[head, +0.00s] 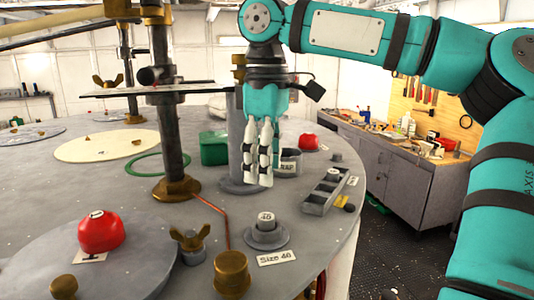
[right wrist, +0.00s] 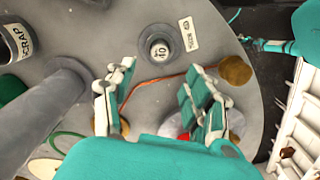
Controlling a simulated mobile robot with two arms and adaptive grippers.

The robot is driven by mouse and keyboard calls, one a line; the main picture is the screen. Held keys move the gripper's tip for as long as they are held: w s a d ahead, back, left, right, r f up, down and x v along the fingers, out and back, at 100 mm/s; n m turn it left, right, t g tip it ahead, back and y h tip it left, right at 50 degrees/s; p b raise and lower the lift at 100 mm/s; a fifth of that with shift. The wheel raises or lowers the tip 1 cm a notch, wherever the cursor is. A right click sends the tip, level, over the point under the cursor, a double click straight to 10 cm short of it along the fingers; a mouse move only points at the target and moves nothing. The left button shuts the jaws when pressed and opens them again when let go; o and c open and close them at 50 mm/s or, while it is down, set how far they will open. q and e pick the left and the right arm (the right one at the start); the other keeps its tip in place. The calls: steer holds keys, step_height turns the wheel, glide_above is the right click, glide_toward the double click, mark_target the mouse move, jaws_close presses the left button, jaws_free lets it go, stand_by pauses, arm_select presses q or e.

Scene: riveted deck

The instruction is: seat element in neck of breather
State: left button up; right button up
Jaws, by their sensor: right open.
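A grey flanged fitting (head: 267,236) stands on the deck beside a "Size 46" label (head: 276,258). A pale round piece (head: 265,216) with a number on top sits upright at its middle; it also shows in the right wrist view (right wrist: 160,50). I cannot tell how deep it sits. My right gripper (head: 258,180) points down above the deck, behind and apart from the fitting. Its fingers are open and empty; they also show in the right wrist view (right wrist: 161,112). My left gripper is in neither view.
A compartmented grey tray (head: 316,205) lies at the right, near a scrap can (head: 290,163). A dark upright pipe (head: 167,110) rises left of my gripper. Red knobs (head: 101,232), a brass knob (head: 231,272) and a wing nut (head: 190,244) stand around. A red wire crosses the deck.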

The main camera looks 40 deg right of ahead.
step_height(320, 180, up, 2)
steer(key=shift+r, duration=0.2)
stand_by(0.6)
